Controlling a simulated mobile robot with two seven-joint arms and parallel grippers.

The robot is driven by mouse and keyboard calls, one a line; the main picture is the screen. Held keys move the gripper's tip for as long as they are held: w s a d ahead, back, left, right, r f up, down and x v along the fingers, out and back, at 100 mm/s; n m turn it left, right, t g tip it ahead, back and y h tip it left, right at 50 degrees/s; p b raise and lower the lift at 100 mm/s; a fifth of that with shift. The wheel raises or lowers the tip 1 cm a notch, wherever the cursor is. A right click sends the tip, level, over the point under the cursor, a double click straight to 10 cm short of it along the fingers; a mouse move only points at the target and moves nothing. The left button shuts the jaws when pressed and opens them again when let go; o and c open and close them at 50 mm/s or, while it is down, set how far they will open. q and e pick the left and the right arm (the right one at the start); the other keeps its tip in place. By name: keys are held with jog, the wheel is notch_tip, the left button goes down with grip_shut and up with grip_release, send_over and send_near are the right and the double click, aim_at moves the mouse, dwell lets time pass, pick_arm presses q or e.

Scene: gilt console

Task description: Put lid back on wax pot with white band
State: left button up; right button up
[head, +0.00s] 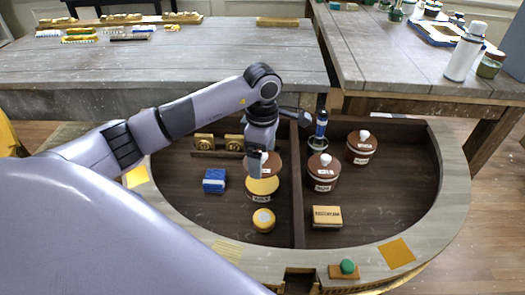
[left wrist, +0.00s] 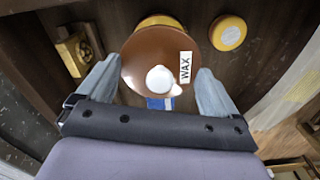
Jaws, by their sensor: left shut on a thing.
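My left gripper (head: 262,165) is shut on a brown round lid (head: 274,163) with a white knob. In the left wrist view the lid (left wrist: 140,65) lies between the two fingers (left wrist: 158,88) and bears a white WAX label. In the head view the gripper partly hides the lid. A pot with a yellow top (head: 262,187) and a white label band stands just below and in front of the lid in the left compartment. A yellow edge (left wrist: 160,20) shows behind the lid in the left wrist view. I cannot tell whether lid and pot touch. My right gripper is not in view.
Two brown-lidded pots (head: 323,174) (head: 361,148), a blue bottle (head: 321,127) and a labelled box (head: 327,216) stand right of the divider (head: 298,205). A small yellow jar (head: 263,220), blue packet (head: 214,181) and gold blocks (head: 204,142) are on the left.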

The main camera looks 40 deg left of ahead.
pick_arm(q)
jog(key=b, duration=0.3)
send_over(262, 182)
jog(key=shift+d+f, duration=0.1)
jog(key=shift+f, duration=2.1)
jog(key=shift+f+b, duration=0.6)
jog(key=shift+f, duration=0.35)
jog(key=shift+f+b, duration=0.15)
jog(key=shift+b, duration=0.25)
jog(key=o, duration=0.8)
jog(key=shift+c, duration=0.2)
